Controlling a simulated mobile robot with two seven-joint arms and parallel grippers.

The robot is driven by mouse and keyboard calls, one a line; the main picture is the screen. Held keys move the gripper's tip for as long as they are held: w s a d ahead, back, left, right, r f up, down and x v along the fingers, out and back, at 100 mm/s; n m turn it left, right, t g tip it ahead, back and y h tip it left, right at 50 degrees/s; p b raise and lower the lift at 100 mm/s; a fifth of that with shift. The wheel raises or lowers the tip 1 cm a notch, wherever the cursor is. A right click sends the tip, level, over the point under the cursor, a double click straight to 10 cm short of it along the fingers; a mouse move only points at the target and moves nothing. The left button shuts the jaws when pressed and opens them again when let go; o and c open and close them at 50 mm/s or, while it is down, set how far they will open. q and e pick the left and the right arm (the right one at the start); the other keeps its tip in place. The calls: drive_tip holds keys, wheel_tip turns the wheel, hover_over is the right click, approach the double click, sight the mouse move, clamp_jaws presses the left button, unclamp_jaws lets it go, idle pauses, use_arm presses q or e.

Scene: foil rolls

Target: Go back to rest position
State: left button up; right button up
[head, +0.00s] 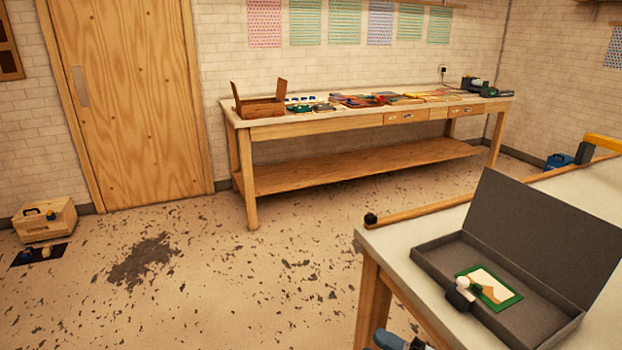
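Neither of my grippers shows clearly in the head view. A small blue-grey and dark shape (390,341) is cut off by the bottom edge, and I cannot tell what it is. An open dark grey box (425,250) lies on the near table at the right, its lid raised. Inside it is a green-framed card (511,297) with a white and tan face. A small tool with a whitish rounded end (462,284) lies over the card's left side. I see no foil roll that I can make out for certain.
The near table (395,240) has a wooden strip along its back edge. A long workbench (300,124) against the wall holds an open wooden box (262,107) and several small items. A tan case (45,220) stands by the wooden door (135,110). The floor between is open.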

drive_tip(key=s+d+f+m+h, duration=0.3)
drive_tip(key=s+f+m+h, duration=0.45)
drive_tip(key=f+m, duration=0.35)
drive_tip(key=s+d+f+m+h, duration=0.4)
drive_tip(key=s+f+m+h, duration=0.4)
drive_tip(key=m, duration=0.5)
use_arm(q)
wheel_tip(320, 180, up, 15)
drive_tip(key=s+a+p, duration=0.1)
drive_tip(key=p, duration=1.8)
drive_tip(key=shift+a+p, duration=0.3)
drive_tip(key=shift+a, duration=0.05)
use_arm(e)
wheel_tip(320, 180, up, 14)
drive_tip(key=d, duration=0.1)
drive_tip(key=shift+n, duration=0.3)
